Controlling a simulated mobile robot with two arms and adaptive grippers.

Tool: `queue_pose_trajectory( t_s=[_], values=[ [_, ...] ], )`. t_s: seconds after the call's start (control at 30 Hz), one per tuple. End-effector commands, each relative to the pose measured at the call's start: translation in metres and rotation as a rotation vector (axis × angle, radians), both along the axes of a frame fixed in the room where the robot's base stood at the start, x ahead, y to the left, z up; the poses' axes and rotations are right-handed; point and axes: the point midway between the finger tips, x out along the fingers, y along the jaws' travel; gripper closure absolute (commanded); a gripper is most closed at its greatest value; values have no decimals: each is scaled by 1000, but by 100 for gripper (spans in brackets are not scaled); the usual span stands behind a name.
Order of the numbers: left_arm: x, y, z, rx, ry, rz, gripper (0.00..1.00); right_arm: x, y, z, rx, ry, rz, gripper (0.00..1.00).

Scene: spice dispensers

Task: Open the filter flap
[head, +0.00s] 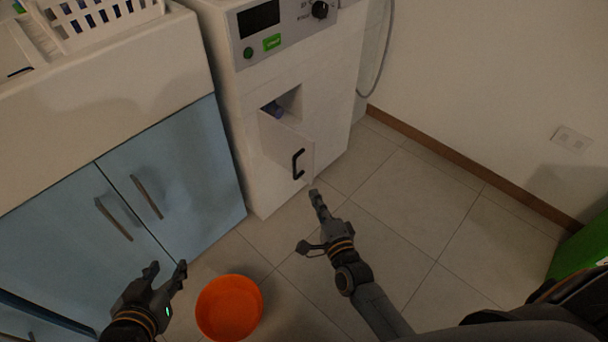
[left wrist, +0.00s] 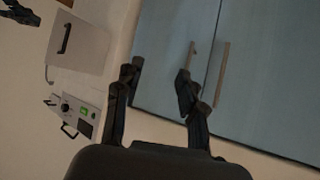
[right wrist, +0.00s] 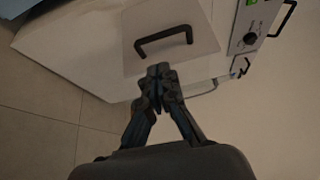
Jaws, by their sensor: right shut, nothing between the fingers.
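The filter flap (head: 283,143) is a white panel with a black handle (head: 298,164) on the front of the white machine. It stands swung out from the machine, and a dark recess with a blue part (head: 272,108) shows behind its top edge. My right gripper (head: 316,194) is shut and empty, just below and right of the handle, seemingly apart from it. In the right wrist view its closed fingertips (right wrist: 159,72) are below the handle (right wrist: 163,38). My left gripper (head: 166,270) is open and empty before the blue cabinet; the flap also shows in the left wrist view (left wrist: 85,50).
The white machine (head: 237,135) has a display and a knob on top. A blue cabinet (head: 180,165) with long handles stands to its left, with a white basket (head: 95,15) above. An orange bowl (head: 229,307) sits on the floor near my left gripper.

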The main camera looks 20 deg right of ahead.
Motion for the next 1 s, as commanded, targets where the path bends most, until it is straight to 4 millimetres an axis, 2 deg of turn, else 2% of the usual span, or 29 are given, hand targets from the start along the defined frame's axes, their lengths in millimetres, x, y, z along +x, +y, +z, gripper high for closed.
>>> queue_pose_trajectory(
  t_s=[0.17, 0.3, 0.5, 0.73, 1.0],
  values=[
    [19, -9, 20, -35, -146, -11, 60, 30, 1, -1, -1, -4, -2, 100],
    [33, -15, 43, -67, -285, -20, 60, 53, 3, -1, -3, -3, -1, 100],
    [43, -22, 72, -106, -444, -30, 60, 77, 4, -1, -3, -1, -1, 100],
    [46, -26, 89, -127, -528, -35, 60, 89, 4, 0, -4, -1, -1, 100],
    [46, -26, 90, -129, -536, -35, 60, 90, 4, 0, -4, 0, -1, 100]
  ],
)
